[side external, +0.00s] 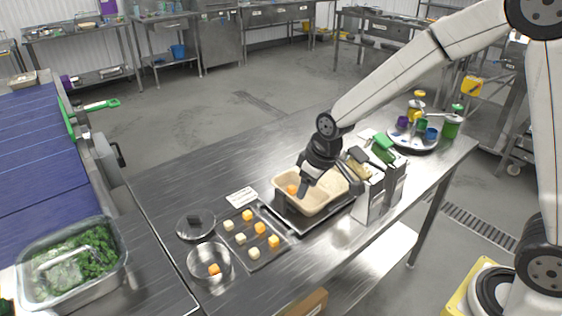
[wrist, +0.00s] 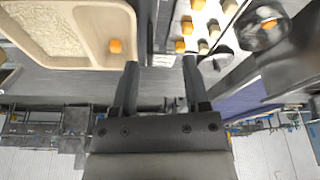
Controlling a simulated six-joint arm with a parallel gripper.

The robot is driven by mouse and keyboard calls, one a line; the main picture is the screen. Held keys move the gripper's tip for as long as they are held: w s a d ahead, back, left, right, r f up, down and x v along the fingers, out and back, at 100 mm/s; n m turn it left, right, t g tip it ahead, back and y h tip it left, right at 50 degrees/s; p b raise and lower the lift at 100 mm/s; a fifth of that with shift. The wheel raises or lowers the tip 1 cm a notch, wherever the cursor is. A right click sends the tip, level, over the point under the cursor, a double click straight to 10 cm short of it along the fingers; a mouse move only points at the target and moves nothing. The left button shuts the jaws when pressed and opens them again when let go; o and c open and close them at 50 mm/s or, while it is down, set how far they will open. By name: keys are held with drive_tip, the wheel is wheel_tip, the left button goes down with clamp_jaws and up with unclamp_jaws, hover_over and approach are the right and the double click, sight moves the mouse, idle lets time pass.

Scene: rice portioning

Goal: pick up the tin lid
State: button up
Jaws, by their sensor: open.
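The tin lid (side external: 196,226) is a round metal disc with a dark knob. It lies flat on the steel table, left of the cube tray and just behind the open round tin (side external: 209,263), which has an orange cube inside. In the wrist view the lid (wrist: 217,63) shows right of my fingers, partly cut by the dark finger. My gripper (side external: 303,190) is open and empty, over the left part of the tan two-part container, well to the right of the lid. In the wrist view my fingertips (wrist: 160,62) stand apart with nothing between them.
The tan container (side external: 336,203) holds rice and an orange cube. A tray (side external: 268,257) carries several orange and pale cubes, with a label card (side external: 242,197) behind it. A utensil holder (side external: 375,195) stands to the right. A tub of greens (side external: 75,262) sits far left.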

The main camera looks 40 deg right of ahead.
drive_tip(key=w+a+f+n+y, duration=0.1)
drive_tip(key=w+a+f+n, duration=0.15)
drive_tip(key=w+a, duration=0.8)
drive_tip(key=n+y, duration=0.1)
drive_tip(key=n, duration=0.3)
approach(194, 216)
drive_tip(key=shift+a+f, duration=0.15)
drive_tip(key=shift+f, duration=0.6)
drive_tip(key=shift+w, duration=0.1)
drive_tip(key=shift+f, duration=0.1)
drive_tip(key=shift+x, duration=1.2)
drive_tip(key=shift+f, duration=0.1)
drive_tip(key=shift+x, duration=2.5)
drive_tip(key=shift+c, duration=0.2)
clamp_jaws()
